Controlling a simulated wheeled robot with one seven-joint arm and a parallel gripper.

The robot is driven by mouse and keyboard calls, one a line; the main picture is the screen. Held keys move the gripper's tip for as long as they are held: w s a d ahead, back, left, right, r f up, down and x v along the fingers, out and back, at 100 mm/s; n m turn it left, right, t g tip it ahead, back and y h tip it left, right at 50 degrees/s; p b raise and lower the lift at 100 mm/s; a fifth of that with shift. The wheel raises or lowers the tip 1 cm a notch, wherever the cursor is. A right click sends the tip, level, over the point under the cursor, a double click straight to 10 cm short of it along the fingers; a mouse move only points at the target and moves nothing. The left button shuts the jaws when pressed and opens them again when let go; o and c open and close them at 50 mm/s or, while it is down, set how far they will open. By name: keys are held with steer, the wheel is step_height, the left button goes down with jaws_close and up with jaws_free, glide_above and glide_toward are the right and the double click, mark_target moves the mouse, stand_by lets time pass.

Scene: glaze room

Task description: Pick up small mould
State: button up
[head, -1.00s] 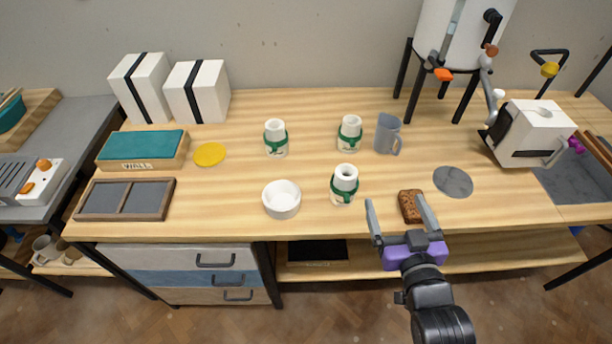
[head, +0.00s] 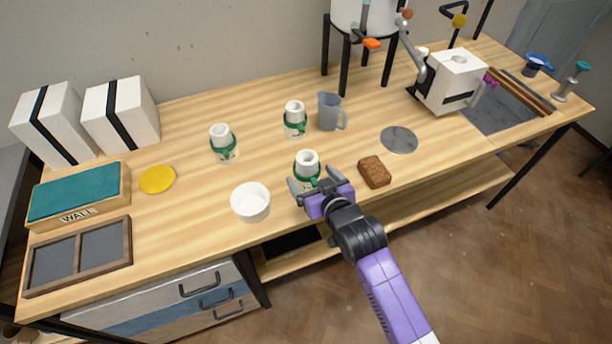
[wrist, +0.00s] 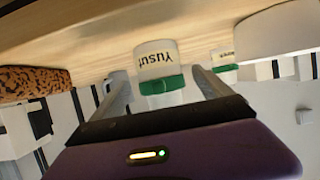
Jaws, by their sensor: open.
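Three white moulds with green bands stand upright on the wooden table: one at the front (head: 307,158), one behind it (head: 295,112) and one at the left (head: 222,136). My gripper (head: 312,180) is open and low at the front mould, on its near side. In the wrist view the front mould (wrist: 157,62), labelled with what looks like "Yusuf", shows between the two spread fingers. I cannot tell how far the fingers reach around it.
A white bowl (head: 250,203) stands left of my gripper, and a brown speckled block (head: 374,172) lies to its right. A grey jug (head: 329,111), a grey disc (head: 399,139) and a yellow disc (head: 157,180) are farther off. The table's front edge runs beneath my gripper.

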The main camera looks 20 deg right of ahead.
steer(key=shift+x, duration=1.8)
steer(key=shift+r, duration=0.1)
steer(key=c, duration=1.6)
steer(key=shift+c, duration=0.3)
steer(key=shift+r, duration=0.1)
